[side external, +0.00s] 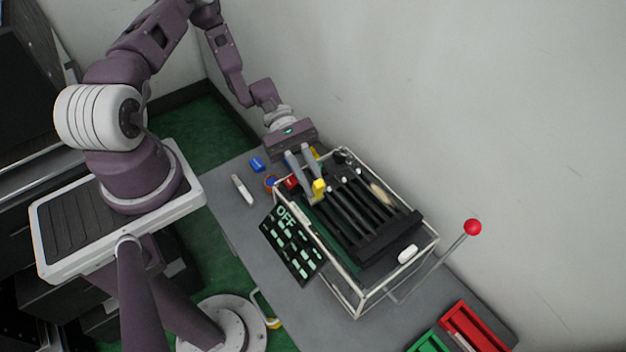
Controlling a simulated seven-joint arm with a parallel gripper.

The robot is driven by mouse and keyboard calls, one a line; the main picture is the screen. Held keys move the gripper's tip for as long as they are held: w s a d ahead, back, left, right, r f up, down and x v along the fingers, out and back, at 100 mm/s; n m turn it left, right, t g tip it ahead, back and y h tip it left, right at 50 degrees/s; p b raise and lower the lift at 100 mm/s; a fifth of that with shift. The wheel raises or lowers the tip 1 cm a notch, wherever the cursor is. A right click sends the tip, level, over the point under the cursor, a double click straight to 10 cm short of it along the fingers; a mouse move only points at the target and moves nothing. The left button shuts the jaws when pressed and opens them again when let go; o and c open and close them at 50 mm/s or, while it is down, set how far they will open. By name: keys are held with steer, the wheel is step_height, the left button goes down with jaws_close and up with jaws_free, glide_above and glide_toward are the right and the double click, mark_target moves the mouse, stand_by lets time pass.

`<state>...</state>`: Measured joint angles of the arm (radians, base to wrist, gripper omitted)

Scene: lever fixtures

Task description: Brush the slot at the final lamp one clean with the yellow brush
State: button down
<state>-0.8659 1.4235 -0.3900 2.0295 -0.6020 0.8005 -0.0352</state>
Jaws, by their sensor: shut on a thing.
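A pale wire frame (330,284) stands on the grey table and holds a black slotted panel (385,240) with several parallel slots. A small yellow block-like thing, which looks like the yellow brush (319,187), is between the fingertips of my gripper (314,182). My gripper points down at the panel's far left end, shut on the brush. I cannot tell whether the brush touches a slot. A black board (292,246) marked "OFF", with several pale green marks, leans at the frame's left side. Which lamp is the final one cannot be told.
A lever with a red ball (472,227) rises right of the frame. A red bin (472,326) and a green bin (428,343) stand at the lower right. A white marker-like thing (243,189) and a blue block (257,164) lie left. A white wall is close behind.

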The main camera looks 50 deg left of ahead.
step_height(320, 180, up, 8)
stand_by(0.5)
